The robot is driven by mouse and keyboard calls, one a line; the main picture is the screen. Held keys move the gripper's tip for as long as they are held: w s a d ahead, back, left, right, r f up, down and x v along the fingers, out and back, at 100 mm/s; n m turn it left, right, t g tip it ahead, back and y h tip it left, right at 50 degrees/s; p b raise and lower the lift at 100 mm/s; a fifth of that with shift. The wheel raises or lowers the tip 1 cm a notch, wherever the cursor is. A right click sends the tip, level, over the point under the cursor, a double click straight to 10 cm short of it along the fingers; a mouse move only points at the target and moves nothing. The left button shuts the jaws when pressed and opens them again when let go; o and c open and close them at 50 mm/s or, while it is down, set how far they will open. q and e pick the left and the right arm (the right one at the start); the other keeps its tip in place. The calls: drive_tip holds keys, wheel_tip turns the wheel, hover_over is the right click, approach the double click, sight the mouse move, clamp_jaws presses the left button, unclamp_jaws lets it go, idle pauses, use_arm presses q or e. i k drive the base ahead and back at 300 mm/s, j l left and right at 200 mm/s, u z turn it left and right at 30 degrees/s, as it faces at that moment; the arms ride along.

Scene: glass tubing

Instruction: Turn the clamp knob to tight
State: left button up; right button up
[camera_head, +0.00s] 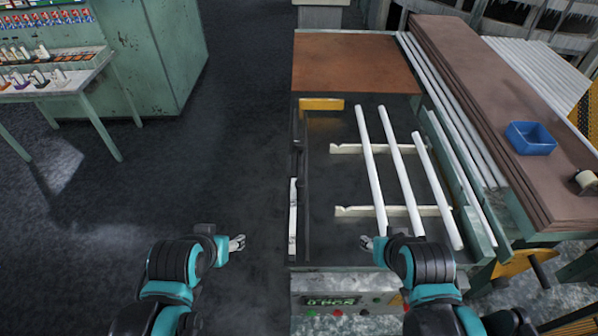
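I cannot make out a clamp knob for certain. A dark machine bed (325,240) stands ahead, with a front panel (330,300) carrying a green display and small coloured buttons. Three white tubes (369,160) lie lengthwise across two pale notched bars (352,211). My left gripper (240,243) is over the floor, left of the bed, apart from everything. My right gripper (364,242) is over the front part of the bed, near the tubes' front ends, and holds nothing I can see. Both sets of fingers are too small to judge their opening.
A yellow block (321,104) sits at the bed's back left, and a pale upright strip (293,220) runs along its left edge. A brown bench (500,130) with a blue bin (530,138) is at right.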

sight(299, 144)
drive_tip(key=j+z, duration=0.75)
